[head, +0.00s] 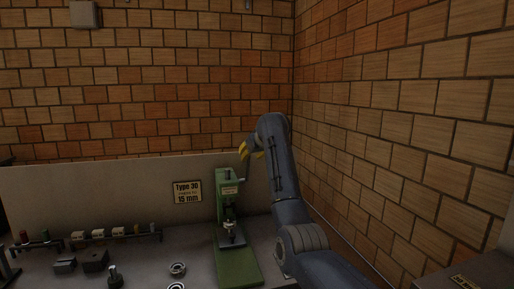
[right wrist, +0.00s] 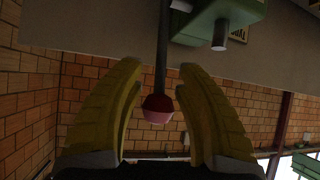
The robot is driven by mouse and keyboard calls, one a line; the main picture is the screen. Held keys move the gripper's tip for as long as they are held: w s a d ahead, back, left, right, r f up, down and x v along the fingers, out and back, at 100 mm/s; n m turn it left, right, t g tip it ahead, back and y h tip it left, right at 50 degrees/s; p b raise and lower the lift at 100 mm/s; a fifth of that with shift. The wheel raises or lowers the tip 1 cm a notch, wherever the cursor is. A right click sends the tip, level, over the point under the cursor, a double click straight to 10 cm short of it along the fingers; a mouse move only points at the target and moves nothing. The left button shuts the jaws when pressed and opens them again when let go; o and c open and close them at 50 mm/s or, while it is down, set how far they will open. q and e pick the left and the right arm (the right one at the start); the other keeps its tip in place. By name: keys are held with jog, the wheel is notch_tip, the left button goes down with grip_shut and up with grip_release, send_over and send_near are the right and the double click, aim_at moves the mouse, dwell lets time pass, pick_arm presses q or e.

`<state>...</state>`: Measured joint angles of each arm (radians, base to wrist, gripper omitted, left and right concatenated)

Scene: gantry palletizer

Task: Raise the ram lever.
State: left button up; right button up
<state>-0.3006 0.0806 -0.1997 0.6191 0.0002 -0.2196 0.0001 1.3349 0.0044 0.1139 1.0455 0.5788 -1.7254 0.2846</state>
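The green press (head: 228,205) stands on the bench in the head view, with a green base plate (head: 238,266) in front. In the right wrist view the ram lever (right wrist: 162,50) is a thin dark rod ending in a red knob (right wrist: 158,108). My right gripper (head: 245,150) is at the top of the press in the head view. In the right wrist view its two yellow fingers (right wrist: 160,66) are open on either side of the lever, with gaps to the knob. The lever's end is hard to make out in the head view. My left gripper is not in view.
A sign (head: 187,191) reading "Type 30" and "15 mm" is on the low panel behind the bench. A rack of small parts (head: 115,235), dark blocks (head: 95,261) and a ring (head: 177,269) lie left of the press. A brick wall (head: 400,110) rises on the right.

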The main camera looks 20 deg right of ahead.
jog(key=v, duration=0.9)
jog(key=shift+r, duration=0.2)
